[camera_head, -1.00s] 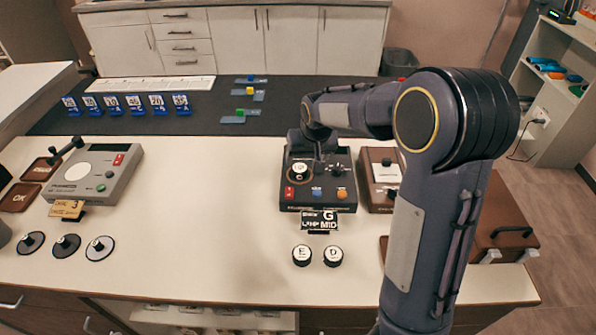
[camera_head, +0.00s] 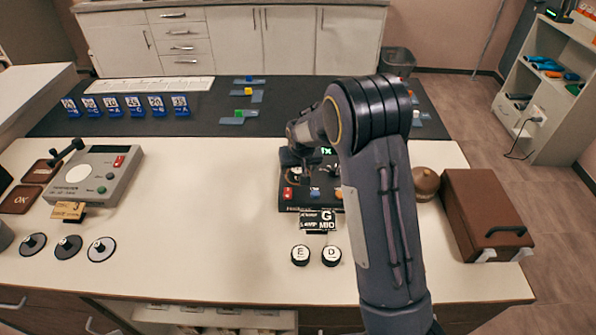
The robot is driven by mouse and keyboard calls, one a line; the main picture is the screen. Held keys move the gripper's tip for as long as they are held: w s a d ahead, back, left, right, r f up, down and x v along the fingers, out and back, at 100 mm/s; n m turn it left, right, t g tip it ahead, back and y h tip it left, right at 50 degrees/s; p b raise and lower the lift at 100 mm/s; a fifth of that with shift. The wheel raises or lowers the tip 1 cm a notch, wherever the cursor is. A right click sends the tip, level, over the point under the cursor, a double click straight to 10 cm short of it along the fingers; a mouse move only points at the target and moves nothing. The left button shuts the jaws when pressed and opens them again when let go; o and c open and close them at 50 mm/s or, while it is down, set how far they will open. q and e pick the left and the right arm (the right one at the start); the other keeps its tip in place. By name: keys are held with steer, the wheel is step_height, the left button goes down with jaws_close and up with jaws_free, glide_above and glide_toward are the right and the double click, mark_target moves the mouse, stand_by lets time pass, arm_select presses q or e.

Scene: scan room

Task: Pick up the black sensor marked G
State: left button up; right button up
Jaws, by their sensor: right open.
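A black device (camera_head: 298,208) with a red and a blue button stands at the middle of the table. A card reading G, LAMP MID (camera_head: 318,220) stands in front of it. My right gripper (camera_head: 297,168) is over the back left of this device, open. The arm and gripper hide much of the device top, and the white-topped round piece there is covered. I cannot make out a sensor marked G now. Black round sensors marked E (camera_head: 300,255) and D (camera_head: 331,256) lie in front of the card. My left gripper is not in view.
At left stand a grey device (camera_head: 95,174), a yellow card (camera_head: 68,211) and several black discs (camera_head: 101,249). A brown case (camera_head: 486,214) is at right. Blue number cards (camera_head: 133,106) stand on the dark mat. The white table is clear left of the black device.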

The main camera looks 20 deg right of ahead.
steer(key=shift+c, duration=0.4)
steer(key=c, duration=1.1)
steer(key=shift+r, duration=0.15)
